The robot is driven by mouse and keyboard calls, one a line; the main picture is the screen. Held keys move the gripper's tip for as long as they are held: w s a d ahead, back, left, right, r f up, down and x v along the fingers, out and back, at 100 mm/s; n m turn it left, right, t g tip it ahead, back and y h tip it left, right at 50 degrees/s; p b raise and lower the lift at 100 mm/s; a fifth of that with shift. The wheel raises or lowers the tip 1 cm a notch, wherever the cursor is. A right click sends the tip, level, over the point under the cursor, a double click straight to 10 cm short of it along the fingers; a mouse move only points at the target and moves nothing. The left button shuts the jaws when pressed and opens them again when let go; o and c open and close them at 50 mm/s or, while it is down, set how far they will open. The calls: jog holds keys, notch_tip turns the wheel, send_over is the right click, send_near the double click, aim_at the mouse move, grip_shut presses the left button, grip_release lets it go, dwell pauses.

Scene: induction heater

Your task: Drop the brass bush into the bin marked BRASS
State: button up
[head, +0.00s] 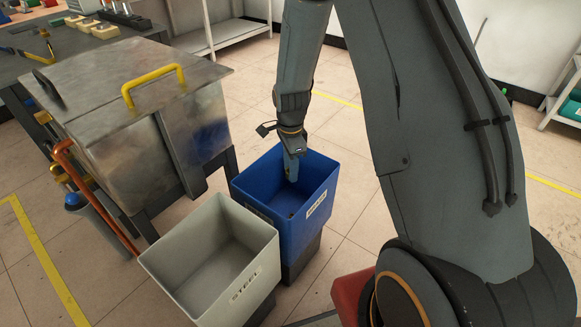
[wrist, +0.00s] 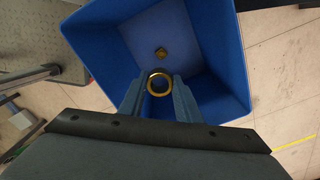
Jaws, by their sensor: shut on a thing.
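The brass bush (wrist: 159,83) is a gold ring held between the two fingers of my gripper (wrist: 160,90) in the wrist view. My gripper is shut on it and points down over the blue bin (wrist: 213,50). In the head view my gripper (head: 291,172) reaches down at the mouth of the blue bin (head: 310,228), near its back. The bush is hard to make out there. A label on the blue bin's front is too small to read surely. A small brass-coloured piece (wrist: 160,53) lies on the blue bin's floor.
A grey bin (head: 205,272) marked STEEL stands in front and left of the blue bin. A metal tank (head: 150,120) with a yellow-handled lid stands to the left, with a workbench (head: 60,50) behind it. Open tiled floor lies behind and right of the bins.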

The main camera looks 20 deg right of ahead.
jog(key=o, duration=1.2)
jog(key=shift+r, duration=3.9)
